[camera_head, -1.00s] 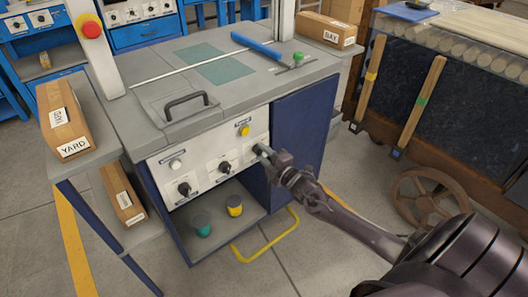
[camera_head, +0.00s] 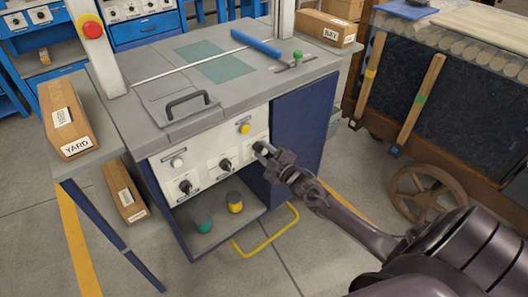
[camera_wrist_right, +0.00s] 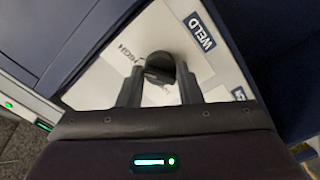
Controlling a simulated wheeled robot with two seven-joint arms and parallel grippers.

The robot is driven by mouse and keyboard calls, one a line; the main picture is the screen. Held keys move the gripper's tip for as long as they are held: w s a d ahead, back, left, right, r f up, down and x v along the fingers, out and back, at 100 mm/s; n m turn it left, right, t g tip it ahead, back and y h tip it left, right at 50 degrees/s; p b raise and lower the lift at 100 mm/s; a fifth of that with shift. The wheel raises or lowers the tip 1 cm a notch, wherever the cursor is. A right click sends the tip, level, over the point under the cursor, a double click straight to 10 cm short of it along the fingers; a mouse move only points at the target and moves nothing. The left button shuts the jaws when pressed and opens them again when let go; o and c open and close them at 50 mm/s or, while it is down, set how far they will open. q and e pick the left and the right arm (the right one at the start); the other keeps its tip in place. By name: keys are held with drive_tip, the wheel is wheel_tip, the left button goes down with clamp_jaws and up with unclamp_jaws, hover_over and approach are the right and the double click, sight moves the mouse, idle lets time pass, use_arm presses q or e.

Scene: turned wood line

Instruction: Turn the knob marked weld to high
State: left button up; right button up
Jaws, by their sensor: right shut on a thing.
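The knob marked weld (camera_wrist_right: 160,65) is dark and round, on a white plate. In the right wrist view the WELD label (camera_wrist_right: 200,33) is at its upper right and the word HIGH (camera_wrist_right: 127,53) at its upper left. My right gripper (camera_wrist_right: 160,77) has a finger on each side of the knob and is shut on it. In the head view this gripper (camera_head: 264,150) is at the right end of the white control panel (camera_head: 202,180) and mostly hides the knob. I cannot tell exactly where the knob points. My left gripper is not in view.
Two other dark knobs (camera_head: 186,187) (camera_head: 225,165) sit left on the panel, with a white button (camera_head: 177,163) and a yellow button (camera_head: 244,129) above. A yellow rail (camera_head: 266,232) is below. A wooden cart (camera_head: 430,155) stands right, with open floor between.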

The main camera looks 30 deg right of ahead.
drive_tip(key=o, duration=1)
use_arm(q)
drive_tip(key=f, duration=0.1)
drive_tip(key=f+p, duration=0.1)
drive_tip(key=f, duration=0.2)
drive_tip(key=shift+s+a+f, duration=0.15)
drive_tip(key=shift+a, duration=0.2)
use_arm(e)
drive_tip(key=s, duration=0.7)
drive_tip(key=shift+s+d, duration=0.35)
drive_tip(key=shift+s, duration=0.05)
